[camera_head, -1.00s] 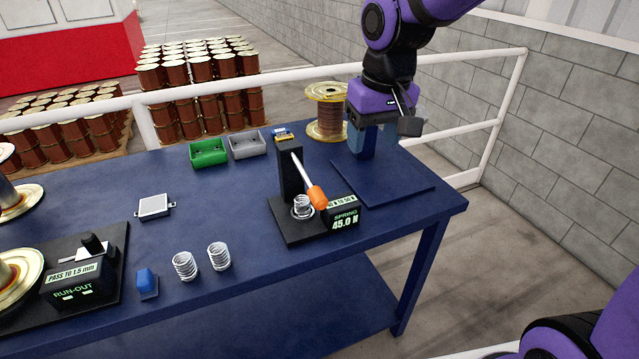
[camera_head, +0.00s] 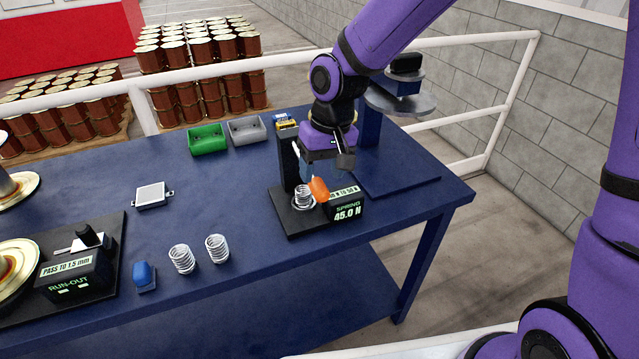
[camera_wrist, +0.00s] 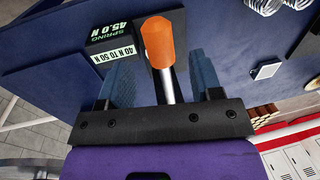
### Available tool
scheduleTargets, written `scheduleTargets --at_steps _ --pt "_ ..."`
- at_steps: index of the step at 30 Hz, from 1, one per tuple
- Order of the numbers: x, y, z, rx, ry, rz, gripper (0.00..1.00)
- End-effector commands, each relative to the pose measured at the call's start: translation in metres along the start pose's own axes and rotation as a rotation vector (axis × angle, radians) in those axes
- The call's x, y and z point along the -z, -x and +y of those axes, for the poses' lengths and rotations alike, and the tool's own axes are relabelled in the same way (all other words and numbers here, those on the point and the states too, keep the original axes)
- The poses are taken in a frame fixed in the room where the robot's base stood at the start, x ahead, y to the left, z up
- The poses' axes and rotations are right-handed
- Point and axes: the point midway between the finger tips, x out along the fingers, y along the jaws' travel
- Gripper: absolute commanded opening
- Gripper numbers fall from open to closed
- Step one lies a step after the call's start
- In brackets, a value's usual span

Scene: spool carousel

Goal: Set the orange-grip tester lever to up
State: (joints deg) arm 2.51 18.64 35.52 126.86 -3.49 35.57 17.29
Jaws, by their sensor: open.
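The tester is a black base (camera_head: 287,222) with a black upright post (camera_head: 288,163) and a "SPRING 45.0 N" display (camera_head: 347,207). A coil spring (camera_head: 304,197) stands on the base. The lever's orange grip (camera_head: 319,189) is low, close above the spring and beside the display. In the wrist view, the grip (camera_wrist: 158,42) and its metal rod (camera_wrist: 168,85) lie between the two blue fingers. My gripper (camera_wrist: 162,70) is open, a finger on each side with visible gaps. In the head view my gripper (camera_head: 310,172) hangs over the lever, hiding most of the rod.
Two loose springs (camera_head: 182,260), a blue block (camera_head: 144,275) and a small square tray (camera_head: 152,195) are left of the tester. Green (camera_head: 207,140) and grey (camera_head: 247,130) bins stand behind. A grey disc (camera_head: 410,103) on a blue stand is at the back right.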

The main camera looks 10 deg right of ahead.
Motion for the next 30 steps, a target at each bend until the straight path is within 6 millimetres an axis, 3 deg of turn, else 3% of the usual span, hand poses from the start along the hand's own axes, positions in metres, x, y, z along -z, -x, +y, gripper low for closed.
scheduleTargets --at_steps 3,9,20,27,30 --pt "-0.001 -0.019 0.0 0.0 0.001 -0.003 0.59" --pt "0.0 -0.036 0.0 0.0 0.001 0.0 0.59" --pt "0.0 -0.04 0.0 0.0 -0.001 0.001 0.59" --pt "0.0 -0.04 0.0 0.0 -0.001 0.001 0.04" --pt "0.0 -0.04 0.0 0.0 -0.001 0.001 0.0"
